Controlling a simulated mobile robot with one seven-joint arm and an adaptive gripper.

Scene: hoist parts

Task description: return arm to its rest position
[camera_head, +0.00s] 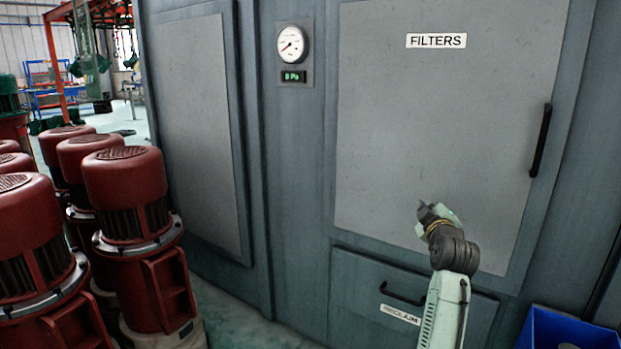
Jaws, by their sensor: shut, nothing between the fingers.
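My arm rises from the bottom of the head view, right of the middle, with its light green link upright and its dark wrist bent to the left. My gripper (422,206) is at the arm's end, small in the picture, shut and empty. It shows in front of the lower part of the grey door (420,120) labelled FILTERS. I cannot tell how far it is from the door.
Several red motors (130,220) stand at the left. Below the door is a RECLAIM drawer (370,290), partly covered by my arm. A blue bin (565,330) is at the bottom right. A gauge (291,44) sits on the cabinet. Green floor shows between motors and cabinet.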

